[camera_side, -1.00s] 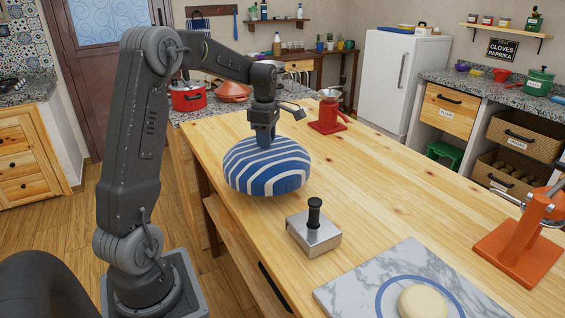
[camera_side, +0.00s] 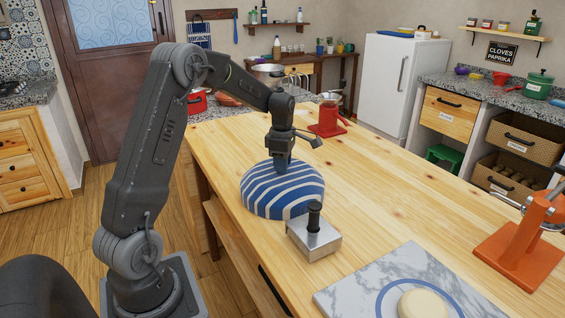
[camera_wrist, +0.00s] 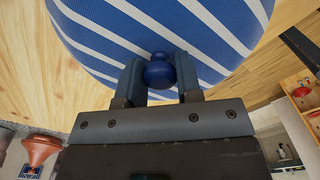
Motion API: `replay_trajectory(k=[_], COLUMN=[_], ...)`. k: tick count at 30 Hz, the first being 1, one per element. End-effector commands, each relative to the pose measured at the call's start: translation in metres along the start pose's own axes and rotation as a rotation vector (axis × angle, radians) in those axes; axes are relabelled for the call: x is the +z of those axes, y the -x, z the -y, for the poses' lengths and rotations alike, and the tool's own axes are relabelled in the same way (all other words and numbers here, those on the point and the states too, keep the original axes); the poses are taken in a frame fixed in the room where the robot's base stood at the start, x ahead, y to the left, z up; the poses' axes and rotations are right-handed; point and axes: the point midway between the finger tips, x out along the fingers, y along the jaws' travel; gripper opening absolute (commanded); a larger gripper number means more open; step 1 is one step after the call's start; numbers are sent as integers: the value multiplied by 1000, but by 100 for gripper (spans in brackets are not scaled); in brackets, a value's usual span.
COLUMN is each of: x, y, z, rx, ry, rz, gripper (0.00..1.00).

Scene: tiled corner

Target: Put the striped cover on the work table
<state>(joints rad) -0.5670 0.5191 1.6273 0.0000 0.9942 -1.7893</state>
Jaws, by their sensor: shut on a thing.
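The striped cover (camera_side: 272,197) is a blue dome with white stripes. It is over the left part of the wooden work table (camera_side: 395,190), close behind a metal block with a black handle. Its rim is at or just above the tabletop; I cannot tell whether it touches. My gripper (camera_side: 282,166) points down at the top of the cover. In the wrist view, my gripper (camera_wrist: 159,80) is shut on the cover's round blue knob (camera_wrist: 158,71), one finger on each side. The striped cover (camera_wrist: 215,30) fills the upper middle there.
The metal block (camera_side: 316,241) stands right in front of the cover. A marble board (camera_side: 345,292) with a pale round dough (camera_side: 422,303) lies at the front. A red device (camera_side: 327,122) stands at the back, an orange press (camera_side: 520,250) at the right. The table's middle is clear.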

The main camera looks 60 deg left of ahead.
Motion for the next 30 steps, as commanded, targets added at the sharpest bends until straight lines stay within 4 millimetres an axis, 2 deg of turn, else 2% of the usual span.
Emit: replay_trajectory(k=[2,3,10,20,23,30], x=[0,0,0,0,0,0], y=[-3,-3,-2,3,15,65], z=[0,0,0,0,-1,-1], rx=[-1,-1,-1,2,3,5], ry=[0,0,0,0,0,0], rz=[0,0,0,0,1,1], gripper=[0,35,57,58,58,58])
